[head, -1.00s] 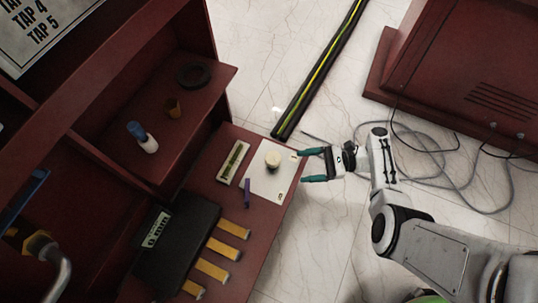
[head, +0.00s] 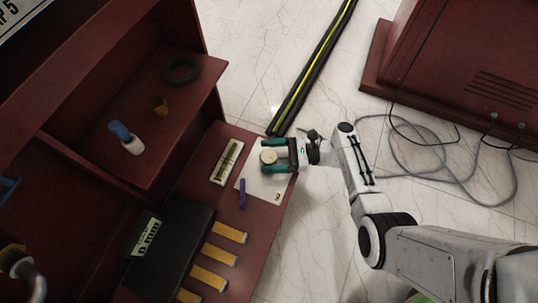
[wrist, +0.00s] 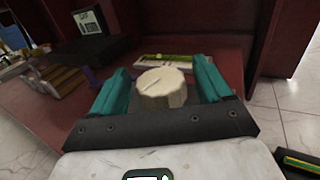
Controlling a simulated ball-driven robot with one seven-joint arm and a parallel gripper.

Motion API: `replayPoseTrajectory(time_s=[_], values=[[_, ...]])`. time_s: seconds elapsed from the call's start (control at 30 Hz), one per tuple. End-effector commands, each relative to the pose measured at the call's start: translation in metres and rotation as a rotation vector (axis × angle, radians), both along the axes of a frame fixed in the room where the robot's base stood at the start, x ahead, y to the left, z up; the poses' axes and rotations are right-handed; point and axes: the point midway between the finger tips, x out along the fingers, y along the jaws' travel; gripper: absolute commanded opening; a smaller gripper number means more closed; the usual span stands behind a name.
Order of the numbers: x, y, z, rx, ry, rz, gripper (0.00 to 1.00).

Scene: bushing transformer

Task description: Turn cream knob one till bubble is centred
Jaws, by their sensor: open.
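The cream knob (head: 268,157) stands on a pale plate (head: 254,186) near the right edge of the red bench. In the wrist view the knob (wrist: 162,88) shows a pale pointer line on its top. My gripper (head: 272,157) is open, with one teal finger on each side of the knob. In the wrist view small gaps seem to show between fingers and knob; contact is not clear. The level vial (head: 228,161), a green strip in a cream frame, lies left of the plate. It also shows behind the knob in the wrist view (wrist: 165,59). The bubble is too small to make out.
A purple piece (head: 242,193) stands at the plate's left edge. A black box (head: 172,250) with yellow strips (head: 221,255) is on the lower bench. Cables (head: 440,170) lie on the floor at right.

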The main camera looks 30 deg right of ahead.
Motion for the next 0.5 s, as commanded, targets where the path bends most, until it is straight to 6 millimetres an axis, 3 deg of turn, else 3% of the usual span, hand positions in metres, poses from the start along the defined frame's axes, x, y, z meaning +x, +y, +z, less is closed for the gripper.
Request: replayPoseTrajectory(time_s=[0.37,0.5], values=[[0.0031,0.006,0.0004,0.0,-0.001,0.001,0.78],[0.0031,0.006,0.0003,0.0,-0.001,0.001,0.67]])
